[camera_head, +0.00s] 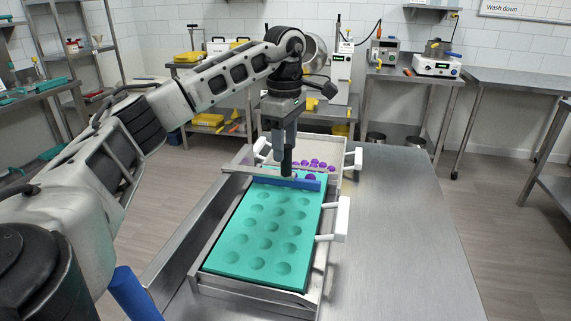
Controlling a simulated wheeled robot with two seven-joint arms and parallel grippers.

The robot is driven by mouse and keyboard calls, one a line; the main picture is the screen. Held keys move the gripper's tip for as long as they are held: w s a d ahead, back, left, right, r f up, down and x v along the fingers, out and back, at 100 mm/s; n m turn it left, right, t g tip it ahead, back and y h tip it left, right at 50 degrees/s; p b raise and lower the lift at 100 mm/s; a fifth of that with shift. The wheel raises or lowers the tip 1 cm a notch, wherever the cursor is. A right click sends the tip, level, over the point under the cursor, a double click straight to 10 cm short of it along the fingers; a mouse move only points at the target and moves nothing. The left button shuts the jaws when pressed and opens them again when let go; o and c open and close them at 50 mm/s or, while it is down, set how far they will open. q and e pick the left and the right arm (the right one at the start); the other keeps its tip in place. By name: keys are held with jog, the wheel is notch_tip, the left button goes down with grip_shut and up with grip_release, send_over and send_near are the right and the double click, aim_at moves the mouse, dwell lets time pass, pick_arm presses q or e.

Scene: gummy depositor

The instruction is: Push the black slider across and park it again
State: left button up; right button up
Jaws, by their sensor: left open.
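A teal mould sheet (262,226) with rows of round hollows lies in a metal tray frame (250,292) on the steel table. A blue bar (300,183) lies across the mould's far end, beside a thin metal crossbar (238,170). My left gripper (287,166) points down at this far end. A dark upright piece there, just above the blue bar, may be the black slider's grip or my fingertips; I cannot tell them apart. The gripper is open, and contact is hidden. The hollows look empty. My right gripper is out of view.
Several purple pieces (318,164) lie in the pale tray section behind the bar, with one near the bar. White handles (342,218) stick out on the frame's right side. The steel table (400,240) is clear to the right. Benches with equipment stand behind.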

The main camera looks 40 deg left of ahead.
aim_at(285, 174)
pick_arm(q)
jog(key=shift+f, duration=2.3)
jog(key=shift+w, duration=0.1)
grip_shut()
